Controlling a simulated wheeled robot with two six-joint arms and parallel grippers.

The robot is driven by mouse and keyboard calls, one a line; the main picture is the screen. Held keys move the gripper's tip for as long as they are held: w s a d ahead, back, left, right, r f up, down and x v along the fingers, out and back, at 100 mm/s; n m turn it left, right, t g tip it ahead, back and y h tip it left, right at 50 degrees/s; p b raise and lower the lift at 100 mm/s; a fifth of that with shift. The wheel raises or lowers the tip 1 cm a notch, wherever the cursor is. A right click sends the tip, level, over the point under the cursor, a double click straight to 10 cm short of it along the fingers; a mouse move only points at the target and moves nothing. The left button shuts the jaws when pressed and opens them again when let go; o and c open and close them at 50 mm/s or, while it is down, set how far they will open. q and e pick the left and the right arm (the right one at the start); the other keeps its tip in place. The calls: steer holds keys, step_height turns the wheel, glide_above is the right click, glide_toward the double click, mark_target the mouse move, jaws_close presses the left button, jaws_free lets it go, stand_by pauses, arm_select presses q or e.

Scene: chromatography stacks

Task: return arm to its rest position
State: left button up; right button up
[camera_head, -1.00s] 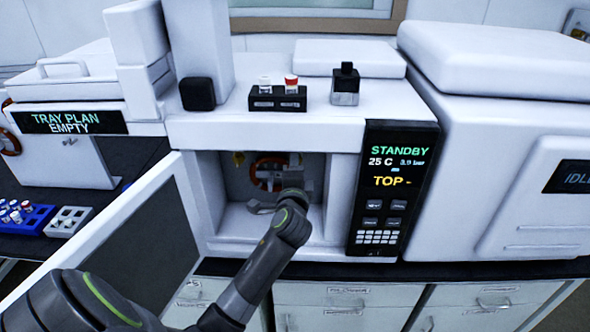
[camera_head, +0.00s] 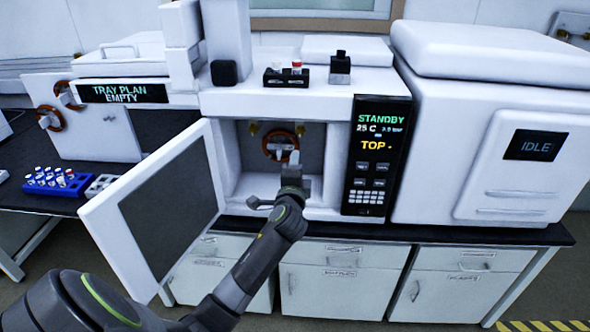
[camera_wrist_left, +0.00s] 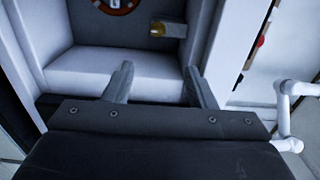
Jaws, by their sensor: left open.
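My left arm reaches in from the lower left of the head view. My left gripper (camera_head: 275,183) is at the mouth of the open compartment (camera_head: 248,184) of the white instrument. In the left wrist view the gripper (camera_wrist_left: 158,72) has its two fingers spread apart with nothing between them. Beyond the fingers are the compartment's pale floor and part of an orange-brown ring (camera_wrist_left: 118,4). The same ring (camera_head: 270,146) shows on the compartment's back wall in the head view, partly hidden by the gripper. My right gripper is not in view.
The compartment's door (camera_head: 101,219) stands open on the left, close beside my arm. The STANDBY panel (camera_head: 377,150) borders the opening on the right. A vial rack (camera_head: 286,79) sits on top. A blue vial rack (camera_head: 45,189) and two more rings (camera_head: 50,119) are at left.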

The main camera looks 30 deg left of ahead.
arm_select(q)
steer(key=shift+s+f, duration=0.1)
steer(key=shift+f, duration=0.1)
stand_by(0.3)
steer(key=s+f+n+g+h, duration=0.1)
steer(key=s+f+g+h, duration=0.25)
steer(key=f, duration=1.55)
steer(key=s+d+f+n+g+h, duration=0.1)
steer(key=s+f+n+g, duration=0.1)
steer(key=s+f, duration=0.7)
steer(key=s+d+f+n+g+h, duration=0.1)
steer(key=s+f+n+g, duration=0.3)
steer(key=f, duration=0.8)
steer(key=s+d+f+n+g, duration=0.1)
steer(key=s+f, duration=0.5)
steer(key=s, duration=0.6)
steer(key=s+d+f+n+g+h, duration=0.1)
steer(key=s+f, duration=0.5)
steer(key=s, duration=0.7)
steer(key=s+d+f+n+g+h, duration=0.1)
steer(key=s+d+f+n+g, duration=0.2)
steer(key=s, duration=0.9)
step_height(320, 180, down, 3)
steer(key=shift+s+d+f+n, duration=0.1)
steer(key=shift+s+d+n, duration=0.2)
steer(key=shift+s+d, duration=0.15)
